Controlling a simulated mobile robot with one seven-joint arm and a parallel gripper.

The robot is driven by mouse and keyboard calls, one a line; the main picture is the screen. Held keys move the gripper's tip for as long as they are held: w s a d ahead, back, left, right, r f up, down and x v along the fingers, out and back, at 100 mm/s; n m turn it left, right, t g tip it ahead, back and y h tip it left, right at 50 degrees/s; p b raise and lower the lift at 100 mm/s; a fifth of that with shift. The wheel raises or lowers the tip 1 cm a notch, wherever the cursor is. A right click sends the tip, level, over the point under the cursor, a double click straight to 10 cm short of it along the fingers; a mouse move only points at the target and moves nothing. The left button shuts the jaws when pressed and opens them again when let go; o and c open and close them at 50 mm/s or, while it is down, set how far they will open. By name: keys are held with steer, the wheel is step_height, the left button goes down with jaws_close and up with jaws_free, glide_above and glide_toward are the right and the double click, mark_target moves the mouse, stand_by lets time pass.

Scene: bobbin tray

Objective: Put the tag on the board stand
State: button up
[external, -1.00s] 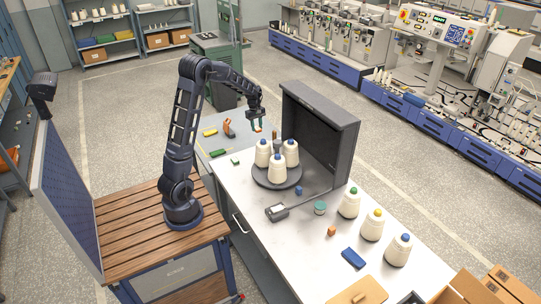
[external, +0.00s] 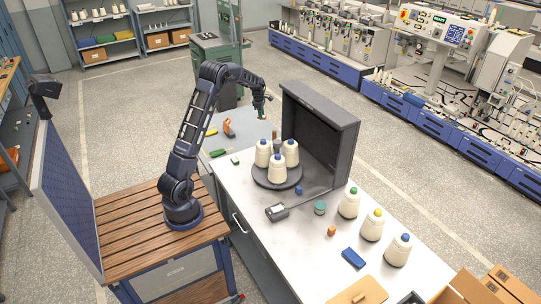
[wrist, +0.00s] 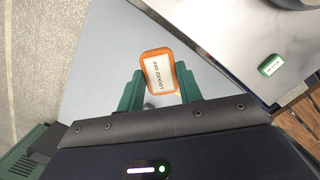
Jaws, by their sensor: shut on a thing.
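The tag (wrist: 161,76) is an orange-framed white plate reading "LOCKED OFF". In the wrist view it sits between the green fingertips of my gripper (wrist: 160,88), which is shut on it. In the external view my gripper (external: 262,112) is raised above the far end of the work surfaces, left of the dark grey booth; the tag is too small to make out there. I cannot tell for certain which thing is the board stand. A small orange and dark upright thing (external: 229,128) stands on the grey-blue table, left of my gripper.
A green tag (wrist: 270,65) lies on the white bench (external: 235,190). A yellow piece (external: 210,133) and a green piece (external: 218,153) lie on the grey-blue table. The dark booth (external: 325,135) stands upright beside a round tray (external: 277,184) with white bobbins. Floor is open beyond.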

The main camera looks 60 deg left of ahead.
steer(key=w+a+f+n+y, duration=0.1)
steer(key=w+a+f+n, duration=0.25)
steer(key=a, duration=0.25)
steer(key=w+a+f+n, duration=0.3)
steer(key=w+a+n, duration=0.1)
steer(key=a+n, duration=0.15)
steer(key=shift+t, duration=0.4)
steer(key=f, duration=1.3)
steer(key=a+f, duration=0.1)
steer(key=f, duration=0.6)
steer(key=shift+s, duration=0.1)
steer(key=shift+f, duration=0.15)
steer(key=o, duration=0.8)
steer(key=shift+o, duration=0.8)
steer(key=shift+r, duration=0.25)
step_height(320, 180, up, 12)
steer(key=s, duration=0.1)
steer(key=shift+s+f, duration=0.15)
steer(key=shift+s, duration=0.25)
